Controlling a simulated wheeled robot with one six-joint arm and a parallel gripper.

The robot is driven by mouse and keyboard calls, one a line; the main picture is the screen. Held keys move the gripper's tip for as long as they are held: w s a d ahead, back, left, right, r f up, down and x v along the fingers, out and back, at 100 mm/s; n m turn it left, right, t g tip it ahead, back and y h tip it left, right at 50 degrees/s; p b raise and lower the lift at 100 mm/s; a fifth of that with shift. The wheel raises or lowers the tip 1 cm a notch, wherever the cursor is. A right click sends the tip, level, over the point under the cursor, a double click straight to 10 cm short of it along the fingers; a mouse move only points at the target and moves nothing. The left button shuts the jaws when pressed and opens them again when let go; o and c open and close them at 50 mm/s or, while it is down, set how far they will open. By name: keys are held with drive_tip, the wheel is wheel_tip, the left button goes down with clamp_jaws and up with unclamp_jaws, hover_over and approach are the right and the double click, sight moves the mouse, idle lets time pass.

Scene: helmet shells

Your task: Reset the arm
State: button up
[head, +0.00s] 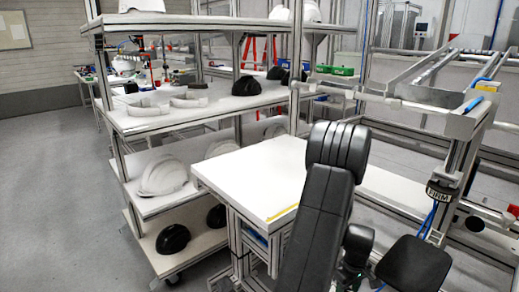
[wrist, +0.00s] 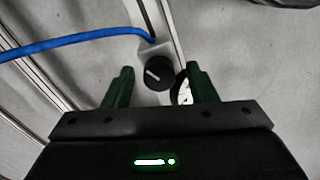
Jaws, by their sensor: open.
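My arm fills the lower right middle of the head view, its dark links in front of the white workbench. In the wrist view my gripper (wrist: 160,85) shows two green fingers set well apart, with nothing held between them. Beyond the fingers are a black round knob (wrist: 159,72) on a grey frame part and a partly hidden white dial (wrist: 182,92). I cannot tell how far they are from the fingertips. The fingers cannot be made out in the head view.
A shelf rack (head: 150,122) at left holds white helmet shells (head: 163,177) and black ones (head: 173,239). A white worktop (head: 255,180) stands beside my arm. An aluminium frame (head: 465,130) with rails is at right. A blue hose (wrist: 75,40) crosses the wrist view. Open floor (head: 60,200) lies at left.

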drive_tip(key=m, duration=0.4)
drive_tip(key=shift+r, duration=0.25)
drive_tip(key=shift+m+p, duration=0.4)
drive_tip(key=shift+m, duration=1.1)
drive_tip(key=shift+w, duration=0.1)
